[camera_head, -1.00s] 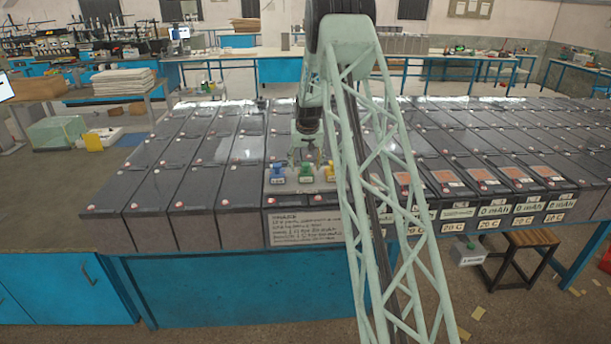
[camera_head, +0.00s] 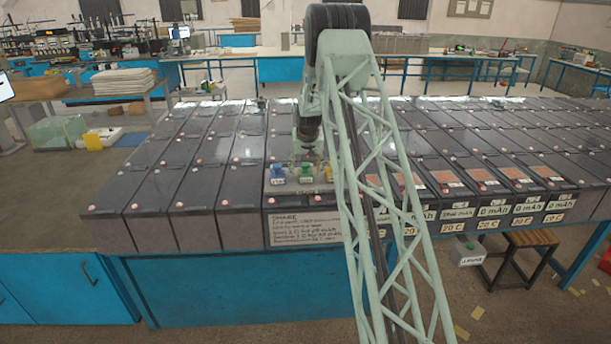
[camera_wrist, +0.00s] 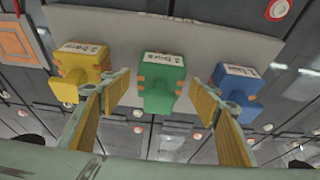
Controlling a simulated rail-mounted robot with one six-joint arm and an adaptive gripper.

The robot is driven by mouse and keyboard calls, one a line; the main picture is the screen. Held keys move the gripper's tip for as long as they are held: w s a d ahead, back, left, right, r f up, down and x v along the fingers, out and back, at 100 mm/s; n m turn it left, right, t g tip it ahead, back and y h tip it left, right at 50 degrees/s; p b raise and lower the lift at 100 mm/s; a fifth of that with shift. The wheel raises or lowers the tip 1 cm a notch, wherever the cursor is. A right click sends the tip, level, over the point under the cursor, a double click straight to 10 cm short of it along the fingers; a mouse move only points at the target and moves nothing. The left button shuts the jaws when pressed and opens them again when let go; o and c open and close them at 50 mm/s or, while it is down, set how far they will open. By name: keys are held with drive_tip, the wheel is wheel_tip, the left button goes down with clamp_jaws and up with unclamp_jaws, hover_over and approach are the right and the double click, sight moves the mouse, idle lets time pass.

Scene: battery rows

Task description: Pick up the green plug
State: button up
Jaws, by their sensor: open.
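The green plug (camera_head: 306,174) sits on top of a battery, between the blue plug (camera_head: 277,173) and the yellow plug (camera_head: 328,171). In the wrist view the green plug (camera_wrist: 160,84) is in the middle, with the yellow plug (camera_wrist: 78,70) to its left and the blue plug (camera_wrist: 236,92) to its right. Each plug has a white label. My gripper (camera_wrist: 160,100) is open, with one finger on each side of the green plug and visible gaps to it. In the head view my gripper (camera_head: 307,158) is small and partly blurred above the plugs.
The plugs stand on a light grey plate (camera_wrist: 200,35). Rows of dark batteries (camera_head: 160,185) fill the bench on both sides. A handwritten sign (camera_head: 303,229) is on the battery front below the plugs. My arm hides part of the batteries on the right.

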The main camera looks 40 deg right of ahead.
drive_tip(key=shift+x, duration=0.8)
drive_tip(key=shift+c, duration=0.9)
drive_tip(key=c, duration=0.9)
drive_tip(key=shift+r, duration=0.15)
drive_tip(key=shift+r, duration=1.55)
drive_tip(key=s+d, duration=0.1)
drive_tip(key=s, duration=0.4)
drive_tip(key=s+d+r+b, duration=0.1)
drive_tip(key=s, duration=0.4)
drive_tip(key=s+d+b, duration=0.1)
drive_tip(key=s, duration=0.4)
drive_tip(key=shift+s+r, duration=0.3)
drive_tip(key=shift+s, duration=0.05)
